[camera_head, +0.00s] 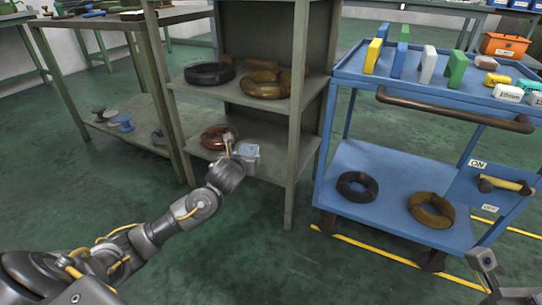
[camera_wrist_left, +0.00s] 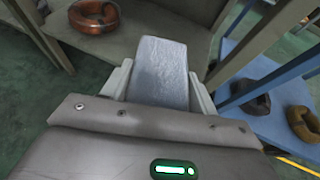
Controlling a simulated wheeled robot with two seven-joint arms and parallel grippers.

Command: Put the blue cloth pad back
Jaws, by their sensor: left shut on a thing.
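The blue cloth pad (camera_wrist_left: 160,62) looks pale grey-blue and flat in the left wrist view. My left gripper (camera_wrist_left: 160,88) is shut on it, with one finger at each side of the pad. In the head view, the left gripper (camera_head: 238,152) is at the front of the grey shelf unit, by its lower shelf, and the pad (camera_head: 249,151) shows small at its tip. I cannot tell whether the pad touches the shelf. Part of my right arm, seemingly its gripper (camera_head: 484,262), shows at the lower right corner; its jaws are unclear.
The grey shelf unit (camera_head: 299,110) holds several wire coils; a copper coil (camera_head: 219,137) lies on the lower shelf beside my left gripper. A blue cart (camera_head: 345,155) at right carries coloured blocks above and two coils below. A workbench (camera_head: 130,22) stands at left. The green floor in front is clear.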

